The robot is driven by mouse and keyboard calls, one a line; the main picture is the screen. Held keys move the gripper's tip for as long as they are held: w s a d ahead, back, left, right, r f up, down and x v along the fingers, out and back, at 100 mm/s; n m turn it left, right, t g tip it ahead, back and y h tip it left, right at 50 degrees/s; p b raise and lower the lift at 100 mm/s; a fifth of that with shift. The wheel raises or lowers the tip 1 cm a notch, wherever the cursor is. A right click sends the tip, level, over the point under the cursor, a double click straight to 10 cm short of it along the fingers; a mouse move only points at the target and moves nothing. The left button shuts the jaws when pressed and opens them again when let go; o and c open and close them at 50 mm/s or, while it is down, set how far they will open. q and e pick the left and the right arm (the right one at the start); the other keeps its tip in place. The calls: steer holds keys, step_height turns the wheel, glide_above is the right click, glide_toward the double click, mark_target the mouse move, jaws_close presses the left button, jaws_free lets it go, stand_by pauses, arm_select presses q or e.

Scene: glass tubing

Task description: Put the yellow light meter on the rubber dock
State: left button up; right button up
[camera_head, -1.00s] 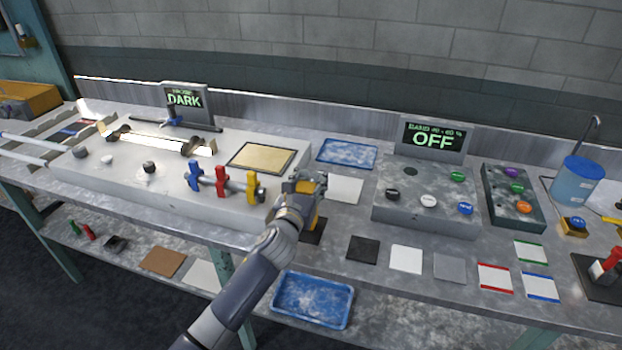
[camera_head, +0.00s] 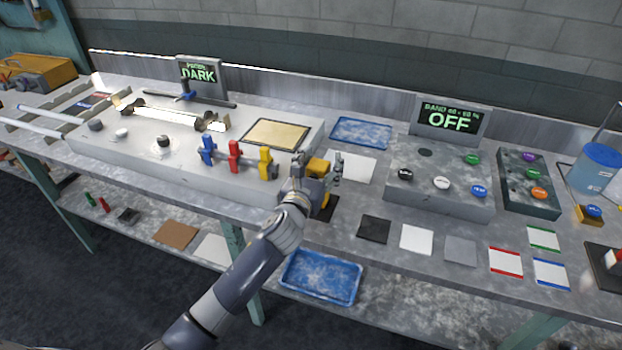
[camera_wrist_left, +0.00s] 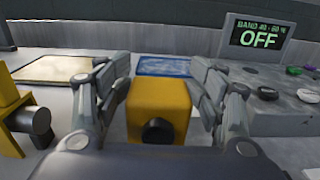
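The yellow light meter (camera_head: 319,168) is a yellow block with a dark round knob, seen in the left wrist view (camera_wrist_left: 160,105) between the fingers. It stands over a dark square pad (camera_head: 327,209), probably the rubber dock; the gripper and arm partly hide both. Whether the meter rests fully on the pad I cannot tell. My left gripper (camera_head: 318,170) is around the meter, one finger on each side. In the left wrist view its fingers (camera_wrist_left: 161,90) are spread, with narrow gaps beside the block. My right gripper is not in view.
A bench unit with blue, red and yellow clamps (camera_head: 235,158) is close on the left. A button box (camera_head: 440,190) under the OFF display (camera_head: 449,121) is on the right. A white sheet (camera_head: 352,166) and blue tray (camera_head: 361,132) lie behind. Flat black (camera_head: 374,229) and white (camera_head: 416,239) squares lie in front.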

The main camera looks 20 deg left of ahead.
arm_select(q)
steer(key=s, duration=0.9)
steer(key=shift+s+a+b, duration=0.2)
steer(key=shift+s+b, duration=0.1)
steer(key=shift+b, duration=0.1)
